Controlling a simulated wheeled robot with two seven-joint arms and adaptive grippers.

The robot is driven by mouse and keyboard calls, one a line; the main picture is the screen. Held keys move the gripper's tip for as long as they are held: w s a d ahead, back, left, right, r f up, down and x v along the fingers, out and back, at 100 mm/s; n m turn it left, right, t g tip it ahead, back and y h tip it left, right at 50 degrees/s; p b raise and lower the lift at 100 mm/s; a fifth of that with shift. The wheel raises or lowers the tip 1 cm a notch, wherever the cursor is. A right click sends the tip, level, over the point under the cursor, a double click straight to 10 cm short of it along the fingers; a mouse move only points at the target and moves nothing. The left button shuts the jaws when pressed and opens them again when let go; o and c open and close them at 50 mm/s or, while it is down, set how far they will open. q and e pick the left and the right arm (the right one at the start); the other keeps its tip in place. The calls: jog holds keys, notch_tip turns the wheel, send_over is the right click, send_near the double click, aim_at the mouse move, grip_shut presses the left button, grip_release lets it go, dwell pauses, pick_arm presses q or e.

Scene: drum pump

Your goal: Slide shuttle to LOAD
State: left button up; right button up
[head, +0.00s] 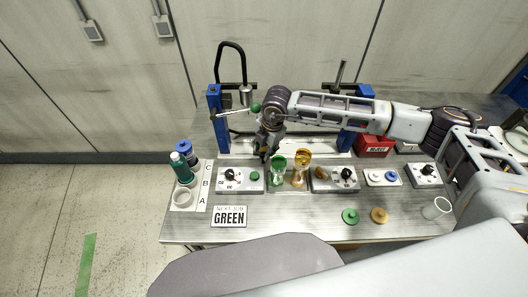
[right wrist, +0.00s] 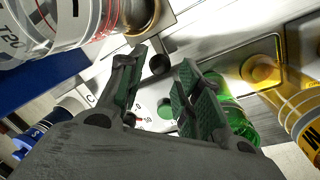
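My right gripper (head: 264,152) reaches in from the right, pointing down in front of the left part of the blue-posted pump frame (head: 216,105). In the right wrist view, its two green-padded fingers (right wrist: 160,82) are apart with nothing between the pads. A small dark round knob (right wrist: 160,64) shows just beyond the fingertips, apart from them as far as I can tell. A pale rail or bed (head: 235,147) runs between the frame's posts. I cannot clearly make out the shuttle or a LOAD mark; my arm covers part of the frame. My left gripper is not in view.
A green container (head: 278,168) and an amber container (head: 300,168) stand close right of the gripper. Control boxes (head: 240,180) flank them. Bottles (head: 181,168) stand at left. A green-knobbed lever (head: 256,107) is beside my arm. The front middle of the table is clear.

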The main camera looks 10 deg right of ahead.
aim_at(264, 153)
jog(key=shift+w+a+f, duration=0.1)
jog(key=shift+w+f, duration=0.05)
jog(key=shift+f, duration=0.65)
jog(key=shift+w+a+f, duration=0.1)
jog(key=shift+f, duration=0.65)
grip_shut()
